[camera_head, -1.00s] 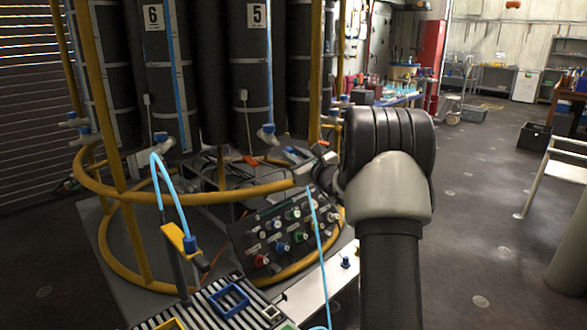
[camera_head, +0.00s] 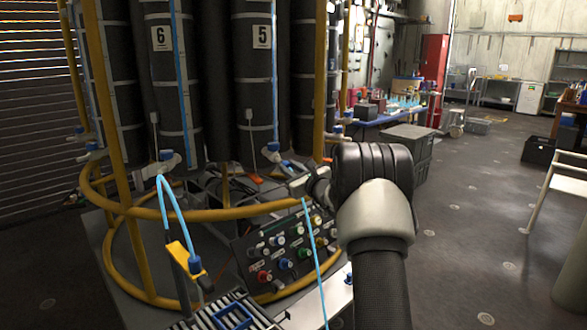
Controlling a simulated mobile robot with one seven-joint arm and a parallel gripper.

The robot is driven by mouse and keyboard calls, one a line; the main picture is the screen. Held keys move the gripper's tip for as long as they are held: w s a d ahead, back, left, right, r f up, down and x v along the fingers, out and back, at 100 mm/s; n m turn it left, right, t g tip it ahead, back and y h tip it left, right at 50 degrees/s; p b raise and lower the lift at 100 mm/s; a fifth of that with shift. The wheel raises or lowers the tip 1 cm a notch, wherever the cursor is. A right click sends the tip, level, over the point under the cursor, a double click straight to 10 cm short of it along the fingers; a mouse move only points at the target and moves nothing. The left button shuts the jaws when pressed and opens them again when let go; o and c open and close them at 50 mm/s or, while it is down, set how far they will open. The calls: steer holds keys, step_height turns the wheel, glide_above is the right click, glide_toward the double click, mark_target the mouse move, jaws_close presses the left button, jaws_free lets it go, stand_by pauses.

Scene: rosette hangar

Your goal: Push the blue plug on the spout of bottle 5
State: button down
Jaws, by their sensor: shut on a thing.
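Bottle 5 (camera_head: 253,85) is a tall dark cylinder with a white number card, standing in the yellow-railed rack. Its pale spout (camera_head: 272,156) points out low at the front, with a blue part on top. My gripper (camera_head: 301,186) is right of and slightly below that spout in the picture, apparently still apart from it; depth is hard to judge. My own wrist largely hides the jaws. A light blue hose (camera_head: 315,252) hangs down from them. The gripper seems shut on the hose's end, where the blue plug would be; the plug itself is not clearly visible.
Bottle 6 (camera_head: 164,90) stands to the left, with a blue hose looping from its spout to a yellow holder (camera_head: 184,259). A yellow ring rail (camera_head: 235,213) and a knob panel (camera_head: 290,250) lie below the gripper. Open floor (camera_head: 470,235) is at right.

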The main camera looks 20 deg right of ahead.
steer(key=shift+w, duration=0.4)
steer(key=shift+a+r, duration=0.1)
stand_by(0.8)
steer(key=shift+b, duration=1.05)
stand_by(0.8)
steer(key=shift+w, duration=0.5)
stand_by(0.4)
steer(key=c, duration=1.5)
jaws_free()
